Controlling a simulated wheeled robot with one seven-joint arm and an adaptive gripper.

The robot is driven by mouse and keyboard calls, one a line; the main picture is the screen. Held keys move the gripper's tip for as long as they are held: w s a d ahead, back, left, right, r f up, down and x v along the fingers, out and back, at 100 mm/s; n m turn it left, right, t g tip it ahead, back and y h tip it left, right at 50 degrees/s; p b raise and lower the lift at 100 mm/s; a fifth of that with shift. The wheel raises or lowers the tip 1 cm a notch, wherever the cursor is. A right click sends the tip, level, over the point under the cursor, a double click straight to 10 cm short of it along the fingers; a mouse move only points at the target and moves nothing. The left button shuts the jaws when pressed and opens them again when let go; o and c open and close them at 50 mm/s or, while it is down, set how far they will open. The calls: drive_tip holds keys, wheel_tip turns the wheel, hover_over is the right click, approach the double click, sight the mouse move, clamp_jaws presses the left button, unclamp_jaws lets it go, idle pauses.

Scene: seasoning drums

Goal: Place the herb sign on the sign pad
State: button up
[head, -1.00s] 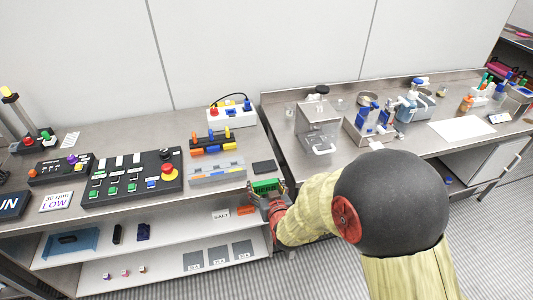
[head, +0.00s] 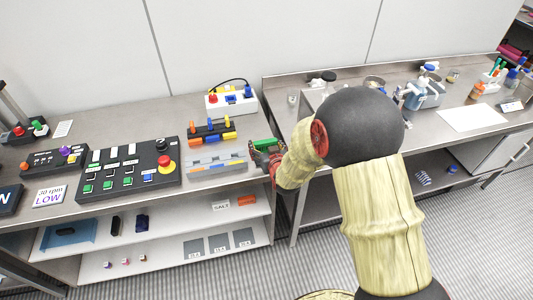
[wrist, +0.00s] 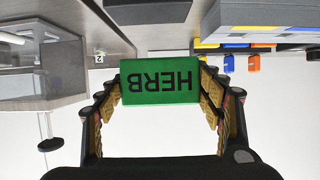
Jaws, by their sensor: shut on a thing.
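The herb sign (wrist: 160,82) is a green block with black HERB lettering, upside down in the wrist view. In the head view the herb sign (head: 265,144) shows as a green strip at the right end of the left bench. My gripper (head: 262,153) is shut on it; in the wrist view the fingers (wrist: 160,95) hold it at both sides. The sign appears raised at bench-top height. The dark sign pad cannot be made out in the head view now; my gripper and arm cover that spot.
A grey rail (head: 216,163) and a coloured block rack (head: 212,133) stand just left of my gripper. The button panel (head: 128,170) is further left. The right bench (head: 400,133) begins close to the right. A SALT sign (head: 221,204) lies on the shelf below.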

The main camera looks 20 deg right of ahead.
sight(267, 146)
drive_tip(key=shift+w+d+f, duration=0.25)
drive_tip(key=shift+w+f, duration=0.2)
drive_tip(key=shift+f, duration=0.15)
drive_tip(key=shift+w+d+f, duration=0.25)
drive_tip(key=shift+w+f, duration=0.15)
drive_tip(key=shift+f, duration=0.15)
drive_tip(key=shift+f+b, duration=0.55)
drive_tip(key=shift+f, duration=0.95)
drive_tip(key=shift+f, duration=0.15)
drive_tip(key=o, duration=1.1)
drive_tip(key=shift+o, duration=0.2)
